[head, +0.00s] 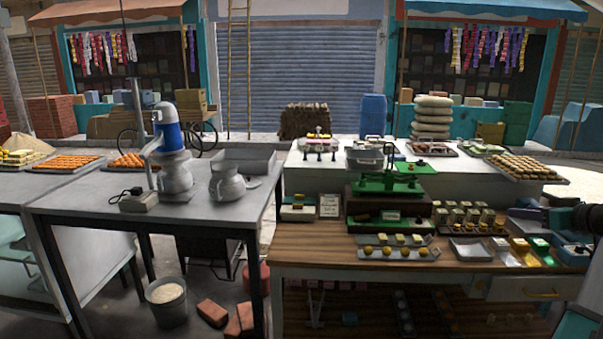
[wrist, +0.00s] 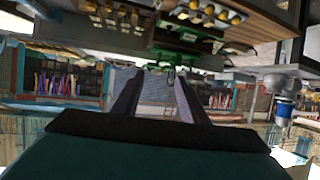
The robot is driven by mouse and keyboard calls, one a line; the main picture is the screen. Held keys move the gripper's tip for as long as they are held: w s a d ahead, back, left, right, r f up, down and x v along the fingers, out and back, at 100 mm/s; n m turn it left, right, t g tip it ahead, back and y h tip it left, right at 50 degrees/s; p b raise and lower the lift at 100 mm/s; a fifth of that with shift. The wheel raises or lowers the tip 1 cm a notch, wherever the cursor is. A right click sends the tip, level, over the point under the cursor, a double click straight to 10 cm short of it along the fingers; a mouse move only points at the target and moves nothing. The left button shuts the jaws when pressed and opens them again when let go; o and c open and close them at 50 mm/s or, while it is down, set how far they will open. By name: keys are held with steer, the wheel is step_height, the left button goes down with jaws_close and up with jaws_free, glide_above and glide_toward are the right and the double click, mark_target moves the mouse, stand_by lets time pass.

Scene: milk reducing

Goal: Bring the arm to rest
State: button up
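My gripper (wrist: 159,76) shows in the wrist view with its two dark fingers spread apart and nothing between them. The wrist picture is upside down, with the wooden counter's goods along its top. In the head view, part of my arm shows at the right edge, beside the right end of the wooden counter (head: 330,259). The fingertips cannot be made out there. The gripper appears clear of the counter's goods.
The counter holds a green balance scale (head: 390,185), a metal tray (head: 470,250) and several small blocks. A bucket (head: 167,305) and bricks (head: 212,312) lie on the floor.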

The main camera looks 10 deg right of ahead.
steer(key=w+a+f+n+g+y, duration=0.2)
steer(key=w+a+f+y, duration=0.4)
steer(key=w+a+f, duration=1.2)
steer(key=s+a+f+n+g+y, duration=0.25)
steer(key=a+f+g, duration=0.35)
steer(key=a+f, duration=2.2)
steer(key=s+a+f+g+h+b, duration=0.15)
steer(key=s+a+f+g, duration=0.55)
steer(key=s+a+f, duration=1.2)
steer(key=s+f+g+h, duration=0.1)
steer(key=s+f, duration=0.3)
steer(key=s, duration=0.3)
steer(key=s+f+g+h, duration=0.1)
steer(key=s+f+g, duration=0.1)
steer(key=s+f, duration=0.35)
steer(key=s+d+m+g+h, duration=0.1)
steer(key=s+d+m+h, duration=0.2)
steer(key=s+d, duration=0.2)
steer(key=shift+s+d+r+h, duration=0.35)
steer(key=shift+s+d+h, duration=0.05)
steer(key=shift+s, duration=1.5)
